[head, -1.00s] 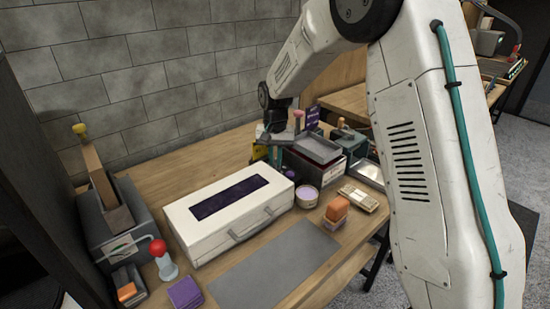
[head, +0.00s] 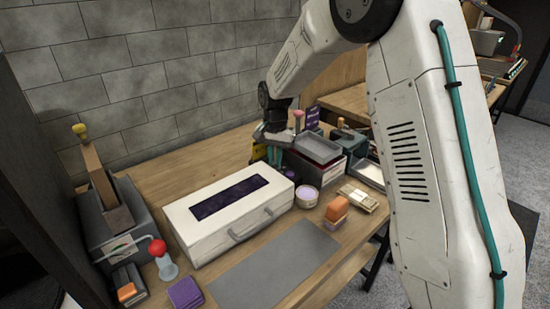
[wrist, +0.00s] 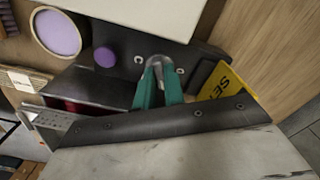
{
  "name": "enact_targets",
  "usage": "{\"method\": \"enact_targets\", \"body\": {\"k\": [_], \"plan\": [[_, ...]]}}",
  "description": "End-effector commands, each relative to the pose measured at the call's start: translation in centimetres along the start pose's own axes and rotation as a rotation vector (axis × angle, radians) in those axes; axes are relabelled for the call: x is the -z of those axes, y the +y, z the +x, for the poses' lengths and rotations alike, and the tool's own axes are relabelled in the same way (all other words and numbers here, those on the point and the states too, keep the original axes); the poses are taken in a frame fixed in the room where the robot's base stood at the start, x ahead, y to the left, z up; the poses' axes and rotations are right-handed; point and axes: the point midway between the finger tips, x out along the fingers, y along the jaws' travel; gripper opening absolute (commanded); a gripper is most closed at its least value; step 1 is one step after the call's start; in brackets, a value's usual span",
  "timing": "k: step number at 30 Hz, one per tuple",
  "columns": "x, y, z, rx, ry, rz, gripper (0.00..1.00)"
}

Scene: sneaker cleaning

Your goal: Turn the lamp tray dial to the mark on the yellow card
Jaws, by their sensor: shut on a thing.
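In the wrist view, the two teal fingers of my gripper (wrist: 158,88) are shut on a small grey dial (wrist: 158,61) on a dark panel (wrist: 128,40). Light marks sit on both sides of the dial. A yellow card (wrist: 231,83) with black letters, partly hidden, stands to the right of the fingers; I cannot read a mark on it. In the head view, my gripper (head: 274,157) points down behind the white case, left of the grey tray (head: 318,146). The yellow card (head: 258,154) shows partly behind it; the dial is hidden there.
A purple button (wrist: 104,57) sits left of the dial. A white case (head: 225,215) stands in front of my gripper. A round tub (head: 307,196) and orange block (head: 337,207) are to its right. The grey mat (head: 275,268) is bare.

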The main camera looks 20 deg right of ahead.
Motion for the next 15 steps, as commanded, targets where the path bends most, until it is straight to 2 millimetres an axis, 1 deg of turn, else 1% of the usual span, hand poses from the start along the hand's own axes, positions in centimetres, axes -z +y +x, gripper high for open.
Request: {"method": "enact_targets", "body": {"k": [1, 3, 11, 13, 15], "plan": [[0.0, -0.1, -0.1, 0.001, 0.001, 0.0, 0.16], [0.0, -0.1, -0.1, 0.001, 0.001, 0.0, 0.33], [0.0, 0.0, -0.1, 0.001, 0.001, 0.0, 0.33], [0.1, 0.0, -0.4, 0.001, 0.002, 0.0, 0.33], [0.1, 0.0, -1.2, 0.002, 0.002, 0.0, 0.33]]}}
